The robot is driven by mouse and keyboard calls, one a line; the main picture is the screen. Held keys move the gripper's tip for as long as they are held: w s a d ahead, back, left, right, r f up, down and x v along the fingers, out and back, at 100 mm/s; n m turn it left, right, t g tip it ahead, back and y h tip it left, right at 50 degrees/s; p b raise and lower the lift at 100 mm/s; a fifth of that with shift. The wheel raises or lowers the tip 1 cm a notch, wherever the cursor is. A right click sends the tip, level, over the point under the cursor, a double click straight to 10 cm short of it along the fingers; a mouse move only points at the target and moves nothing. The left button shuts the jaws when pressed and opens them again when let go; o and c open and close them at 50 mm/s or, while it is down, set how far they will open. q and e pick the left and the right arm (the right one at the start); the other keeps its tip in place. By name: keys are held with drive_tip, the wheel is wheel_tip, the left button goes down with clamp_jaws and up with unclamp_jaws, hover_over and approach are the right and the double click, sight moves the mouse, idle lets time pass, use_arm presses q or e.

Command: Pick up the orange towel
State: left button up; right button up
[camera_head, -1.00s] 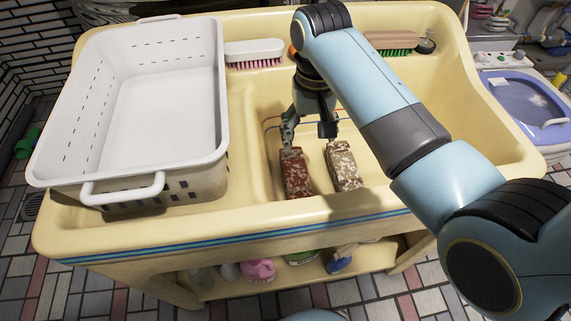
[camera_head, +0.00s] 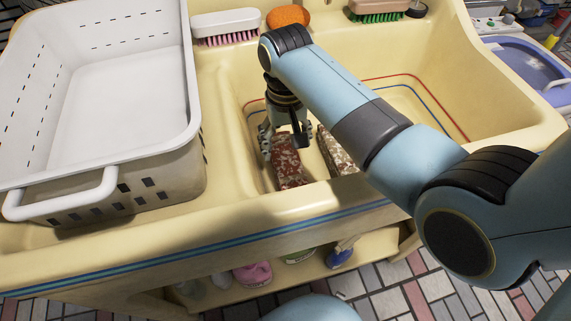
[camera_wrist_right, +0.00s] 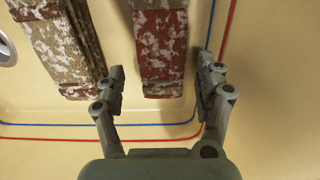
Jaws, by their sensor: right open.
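The orange towel appears as a folded, rust-red and white mottled strip (camera_head: 290,172) on the floor of the cream sink. My right gripper (camera_head: 284,140) is open, pointing down over its far end. In the right wrist view the towel (camera_wrist_right: 161,48) lies between the spread fingers of the gripper (camera_wrist_right: 161,82), with visible gaps on both sides. A second folded towel, tan and white with brown edges (camera_head: 336,155), lies just to the right in the head view; it shows at left in the wrist view (camera_wrist_right: 68,45). My left gripper is not in view.
A white basket (camera_head: 103,150) stands at the sink's left. A white brush (camera_head: 226,22), an orange oval item (camera_head: 288,17) and a brown brush (camera_head: 379,10) lie on the back ledge. The sink floor right of the towels is partly clear.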

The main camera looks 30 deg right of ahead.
sight(285, 154)
wheel_tip(285, 154, down, 5)
drive_tip(key=shift+a+r+b, duration=0.1)
drive_tip(key=shift+a+b, duration=0.05)
drive_tip(key=shift+b, duration=0.6)
drive_tip(key=shift+c, duration=0.2)
drive_tip(key=c, duration=1.3)
drive_tip(key=shift+r, duration=0.15)
wheel_tip(285, 154, up, 4)
drive_tip(key=shift+w+r+p, duration=0.1)
drive_tip(key=shift+r+p, duration=0.15)
drive_tip(key=shift+p, duration=0.7)
drive_tip(key=w+d+r, duration=0.1)
drive_tip(key=d+r, duration=0.2)
drive_tip(key=d, duration=0.2)
drive_tip(key=w+d+r+p, duration=0.1)
drive_tip(key=d+r, duration=0.2)
drive_tip(key=d, duration=0.3)
drive_tip(key=shift+w+d+r, duration=0.15)
drive_tip(key=shift+w+d, duration=0.05)
drive_tip(key=shift+w, duration=0.15)
